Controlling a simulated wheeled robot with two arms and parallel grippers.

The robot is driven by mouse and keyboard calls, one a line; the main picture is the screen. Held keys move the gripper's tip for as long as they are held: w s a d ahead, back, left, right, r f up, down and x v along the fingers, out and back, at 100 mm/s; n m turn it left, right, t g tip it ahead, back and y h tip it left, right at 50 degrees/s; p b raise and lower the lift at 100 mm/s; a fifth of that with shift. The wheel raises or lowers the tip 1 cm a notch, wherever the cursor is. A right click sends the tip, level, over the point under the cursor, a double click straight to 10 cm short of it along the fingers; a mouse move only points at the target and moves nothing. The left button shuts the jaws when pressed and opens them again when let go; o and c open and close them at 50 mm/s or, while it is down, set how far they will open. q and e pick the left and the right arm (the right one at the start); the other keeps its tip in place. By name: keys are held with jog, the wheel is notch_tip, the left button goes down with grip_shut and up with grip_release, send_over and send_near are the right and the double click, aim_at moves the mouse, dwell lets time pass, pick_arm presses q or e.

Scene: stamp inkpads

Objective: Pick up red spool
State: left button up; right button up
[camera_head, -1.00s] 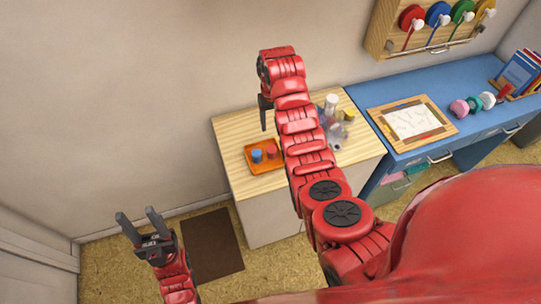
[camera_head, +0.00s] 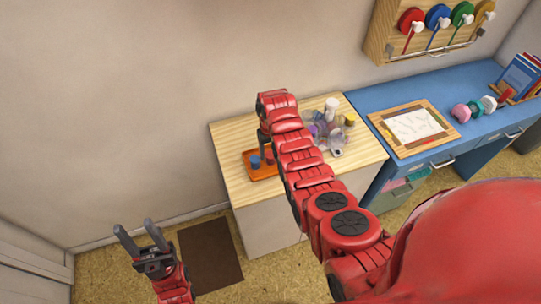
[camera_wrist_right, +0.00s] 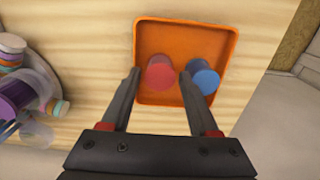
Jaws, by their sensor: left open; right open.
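The red spool (camera_wrist_right: 160,73) stands in an orange tray (camera_wrist_right: 225,42) on the wooden counter, with a blue spool (camera_wrist_right: 204,77) just to its right. In the head view the red spool (camera_head: 269,159) is partly hidden by my right gripper. My right gripper (camera_wrist_right: 161,75) is open and points down over the tray. My left gripper (camera_head: 133,229) is open and empty over the floor at lower left.
A cluster of jars and containers (camera_head: 328,130) stands on the counter right of the tray. A blue desk (camera_head: 385,97) adjoins it, with a framed sheet (camera_head: 415,126). A rack with coloured reels (camera_head: 392,42) hangs on the wall. A brown mat (camera_head: 210,255) lies on the floor.

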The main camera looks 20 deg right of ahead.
jog(key=shift+f, duration=0.3)
grip_shut()
jog(key=shift+r, duration=0.2)
